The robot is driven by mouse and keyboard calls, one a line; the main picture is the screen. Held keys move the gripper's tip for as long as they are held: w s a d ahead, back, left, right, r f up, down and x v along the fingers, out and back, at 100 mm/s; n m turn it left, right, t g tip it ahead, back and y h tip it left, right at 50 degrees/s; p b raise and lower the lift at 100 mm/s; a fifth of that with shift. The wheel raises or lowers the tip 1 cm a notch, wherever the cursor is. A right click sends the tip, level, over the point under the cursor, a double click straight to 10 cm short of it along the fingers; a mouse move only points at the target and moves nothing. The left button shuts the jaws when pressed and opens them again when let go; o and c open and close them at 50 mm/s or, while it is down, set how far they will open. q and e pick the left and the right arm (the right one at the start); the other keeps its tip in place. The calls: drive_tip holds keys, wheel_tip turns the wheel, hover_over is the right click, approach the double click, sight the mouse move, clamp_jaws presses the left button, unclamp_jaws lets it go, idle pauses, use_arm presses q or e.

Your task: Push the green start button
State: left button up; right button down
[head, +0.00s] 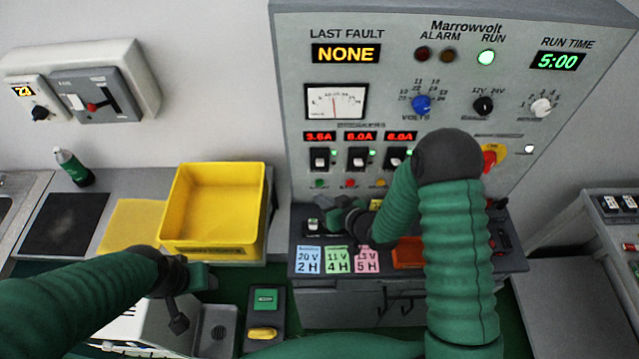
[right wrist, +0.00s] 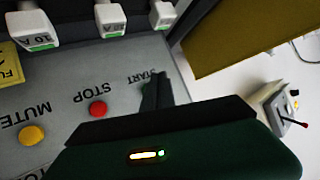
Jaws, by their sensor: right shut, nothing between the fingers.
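The green start button (head: 320,184) is at the left of a row of small buttons low on the grey panel. The red stop button (head: 350,183) is to its right and also shows in the right wrist view (right wrist: 98,109). My right gripper (head: 322,203) is shut and empty, just below the start button in the head view. In the right wrist view its fingertips (right wrist: 155,80) lie over the START label's place and hide the green button. I cannot tell whether they touch it. My left gripper (head: 190,285) is at lower left, far from the panel; its jaw opening is unclear.
The yellow mute button (head: 380,183) sits right of stop. Breaker switches (head: 358,158) are above the buttons. A ledge with coloured cards (head: 337,260) lies below. A yellow bin (head: 212,210) stands left.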

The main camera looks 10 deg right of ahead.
drive_tip(key=s, duration=0.3)
drive_tip(key=shift+a, duration=0.35)
idle(0.4)
drive_tip(key=d+h, duration=0.1)
drive_tip(key=s+d+g+h+b, duration=0.1)
drive_tip(key=d, duration=0.1)
drive_tip(key=d+r+g+b, duration=0.1)
drive_tip(key=shift+s+d+h, duration=0.25)
drive_tip(key=shift+s+h, duration=0.15)
drive_tip(key=s+d+r+m+g+h+b, duration=0.1)
drive_tip(key=s+d+r+g, duration=0.1)
drive_tip(key=s, duration=0.6)
drive_tip(key=s+d+r+m+g+h+b, duration=0.1)
drive_tip(key=s+g, duration=0.3)
drive_tip(key=s, duration=0.4)
drive_tip(key=shift+s+d+r+m+h, duration=0.3)
drive_tip(key=shift+d+r, duration=0.05)
drive_tip(key=shift+r, duration=0.5)
drive_tip(key=shift+s, duration=0.15)
